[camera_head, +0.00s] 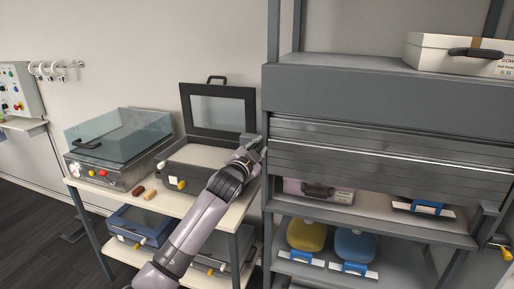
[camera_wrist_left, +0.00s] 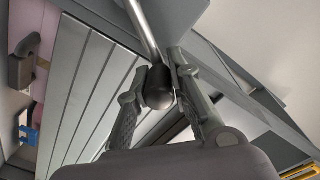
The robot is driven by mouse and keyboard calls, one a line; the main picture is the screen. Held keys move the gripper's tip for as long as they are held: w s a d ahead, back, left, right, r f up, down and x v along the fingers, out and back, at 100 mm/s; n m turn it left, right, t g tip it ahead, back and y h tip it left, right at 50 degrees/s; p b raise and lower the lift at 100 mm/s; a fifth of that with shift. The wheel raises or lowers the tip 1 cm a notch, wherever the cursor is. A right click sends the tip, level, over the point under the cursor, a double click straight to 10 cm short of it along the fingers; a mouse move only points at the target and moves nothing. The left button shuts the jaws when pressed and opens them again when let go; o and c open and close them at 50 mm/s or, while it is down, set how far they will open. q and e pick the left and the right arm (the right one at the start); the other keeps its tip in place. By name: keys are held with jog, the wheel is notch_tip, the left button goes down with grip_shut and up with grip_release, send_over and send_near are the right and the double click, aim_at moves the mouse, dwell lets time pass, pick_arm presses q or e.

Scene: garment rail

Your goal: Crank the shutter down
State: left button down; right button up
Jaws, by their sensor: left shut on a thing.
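The grey slatted shutter (camera_head: 390,155) hangs partway down across the shelf unit, with its lower edge above the middle shelf. Its slats also show in the wrist view (camera_wrist_left: 85,95). In the wrist view a crank with a metal rod (camera_wrist_left: 143,28) ends in a black knob (camera_wrist_left: 158,90). My left gripper (camera_wrist_left: 160,82) is shut on this knob, one finger on each side. In the head view my left gripper (camera_head: 254,146) is at the unit's left post, and the crank cannot be made out clearly there. My right gripper is in neither view.
Below the shutter, a pink case (camera_head: 300,187) sits on the shelf, and yellow (camera_head: 306,234) and blue (camera_head: 355,244) items lie lower. A white box (camera_head: 440,52) sits on top. Left, a table holds a clear-lidded device (camera_head: 110,175) and an open-lidded case (camera_head: 215,108) beside my arm.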

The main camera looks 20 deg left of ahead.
pick_arm(q)
jog(key=shift+d+f+m, duration=0.45)
jog(key=shift+d+m, duration=0.05)
jog(key=shift+m, duration=0.5)
jog(key=m, duration=0.1)
jog(key=d+f+m+p, duration=0.1)
jog(key=shift+f+m, duration=0.25)
jog(key=shift+m, duration=0.05)
jog(key=f+m, duration=0.1)
jog(key=d+m, duration=0.1)
jog(key=shift+f+m, duration=0.35)
jog(key=shift+m, duration=0.05)
jog(key=f+m, duration=0.1)
jog(key=m, duration=0.1)
jog(key=shift+d+f+m, duration=0.1)
jog(key=shift+f+m, duration=0.2)
jog(key=shift+f, duration=0.1)
jog(key=f+m, duration=0.2)
jog(key=shift+m, duration=0.3)
jog(key=m, duration=0.1)
jog(key=f+m, duration=0.1)
jog(key=shift+a+f+m+y, duration=0.3)
jog(key=shift+a+f+m, duration=0.45)
jog(key=shift+f+m, duration=0.2)
jog(key=shift+m, duration=0.45)
jog(key=shift+a+f+m, duration=0.45)
jog(key=shift+f+m, duration=0.2)
jog(key=shift+m, duration=0.45)
